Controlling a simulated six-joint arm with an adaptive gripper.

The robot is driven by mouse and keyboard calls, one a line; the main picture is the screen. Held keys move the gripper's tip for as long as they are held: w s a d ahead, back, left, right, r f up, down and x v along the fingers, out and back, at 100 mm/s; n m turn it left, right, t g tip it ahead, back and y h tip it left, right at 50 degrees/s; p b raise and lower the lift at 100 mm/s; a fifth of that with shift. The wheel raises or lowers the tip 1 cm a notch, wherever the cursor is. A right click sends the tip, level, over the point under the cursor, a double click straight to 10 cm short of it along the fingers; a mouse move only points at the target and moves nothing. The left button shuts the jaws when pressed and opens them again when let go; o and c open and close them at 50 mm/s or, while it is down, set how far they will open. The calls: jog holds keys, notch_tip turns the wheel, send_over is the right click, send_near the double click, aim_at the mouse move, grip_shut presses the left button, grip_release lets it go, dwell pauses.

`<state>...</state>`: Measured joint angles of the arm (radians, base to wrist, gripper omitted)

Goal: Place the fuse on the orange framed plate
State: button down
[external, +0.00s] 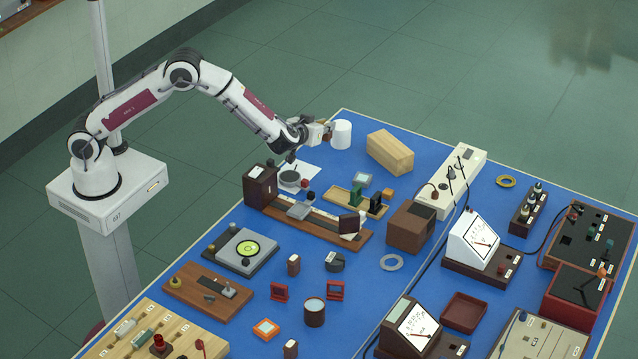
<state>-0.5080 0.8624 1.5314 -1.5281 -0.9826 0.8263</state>
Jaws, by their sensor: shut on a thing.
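My gripper (324,131) is at the far edge of the blue bench, beside a white cylinder (342,135). It is shut on a small reddish-brown thing, which I take to be the fuse (327,126). The fingers partly hide it, and its shape is too small to make out. I cannot tell whether the gripper touches the white cylinder. The orange framed plate (266,328) lies flat near the front of the bench, with a pale middle. Nothing is seen on it. It is far from my gripper.
A long wooden instrument (310,219) lies between my gripper and the plate.

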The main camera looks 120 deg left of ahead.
jog(key=w+d+r+m+t+h, duration=0.1)
jog(key=w+d+r+m+t, duration=0.15)
jog(key=w+d, duration=0.65)
jog(key=w+d+r+m+t+h, duration=0.1)
jog(key=w+d+m+t, duration=0.3)
jog(key=d, duration=0.9)
jog(key=w+d+r+m+t+h, duration=0.1)
jog(key=w+d+r+m+t, duration=0.15)
jog(key=w+d, duration=0.75)
jog(key=d+f+m+t+h, duration=0.2)
jog(key=d+m+h, duration=0.2)
jog(key=d, duration=1.3)
jog(key=d+f+m+t+h, duration=0.1)
jog(key=d+m+t+h, duration=0.2)
jog(key=d, duration=1.4)
jog(key=s+m+h, duration=0.1)
jog(key=m+h, duration=0.1)
jog(key=h, duration=0.1)
jog(key=shift+d+f+m, duration=0.2)
jog(key=shift+f+m, duration=0.1)
jog(key=shift+f, duration=0.05)
notch_tip(320, 180, down, 6)
jog(key=shift+f, duration=0.15)
